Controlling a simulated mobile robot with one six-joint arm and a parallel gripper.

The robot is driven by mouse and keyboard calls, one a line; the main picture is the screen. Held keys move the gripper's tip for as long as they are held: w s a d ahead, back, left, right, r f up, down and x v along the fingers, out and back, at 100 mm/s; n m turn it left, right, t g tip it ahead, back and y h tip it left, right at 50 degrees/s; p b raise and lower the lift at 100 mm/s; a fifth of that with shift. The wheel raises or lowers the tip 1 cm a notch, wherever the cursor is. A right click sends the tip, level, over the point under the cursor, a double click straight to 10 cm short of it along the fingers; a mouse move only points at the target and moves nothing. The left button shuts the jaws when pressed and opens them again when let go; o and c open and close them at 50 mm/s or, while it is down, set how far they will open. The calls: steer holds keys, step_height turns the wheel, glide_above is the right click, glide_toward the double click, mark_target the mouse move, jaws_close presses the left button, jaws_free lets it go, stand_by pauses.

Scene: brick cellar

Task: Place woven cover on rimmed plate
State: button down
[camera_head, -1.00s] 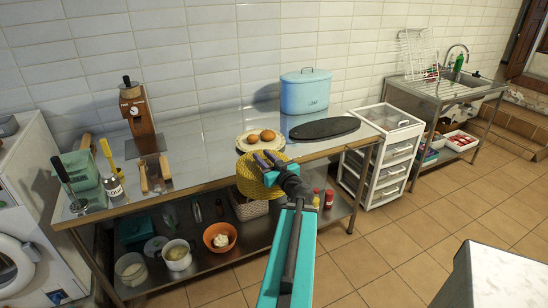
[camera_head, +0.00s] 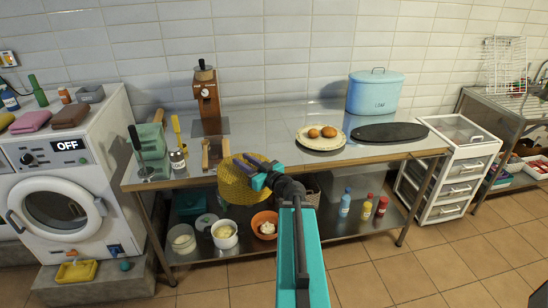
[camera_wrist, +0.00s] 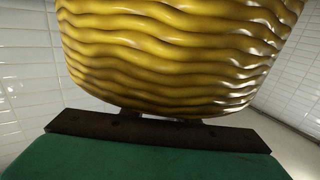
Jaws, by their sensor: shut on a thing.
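The woven cover (camera_head: 238,184) is a yellow, ribbed dome held in my gripper (camera_head: 262,170). My gripper is shut on it, in front of the steel table's front edge. In the wrist view the cover (camera_wrist: 180,55) fills the upper middle, with wavy glossy bands. The rimmed plate (camera_head: 320,145) is cream-coloured and lies on the table, to the right of and behind my gripper. Two brown, rounded food items (camera_head: 322,132) lie on the plate. The cover is apart from the plate.
A dark oval board (camera_head: 390,132) lies right of the plate, with a blue bin (camera_head: 380,93) behind. A wooden grinder (camera_head: 207,100) stands at the left. The steel table (camera_head: 265,125) is bare between grinder and plate. Bowls and bottles fill the lower shelf.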

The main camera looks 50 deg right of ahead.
steer(key=w+a+n+y, duration=0.3)
steer(key=w+a+y, duration=0.25)
steer(key=a, duration=0.75)
steer(key=s+a+f+n+g+y, duration=0.1)
steer(key=a+n+g+y, duration=0.6)
steer(key=a, duration=2.1)
steer(key=shift+s+f+n+y, duration=0.15)
steer(key=shift+f+n+y, duration=0.55)
steer(key=shift+y, duration=0.95)
steer(key=shift+r, duration=0.2)
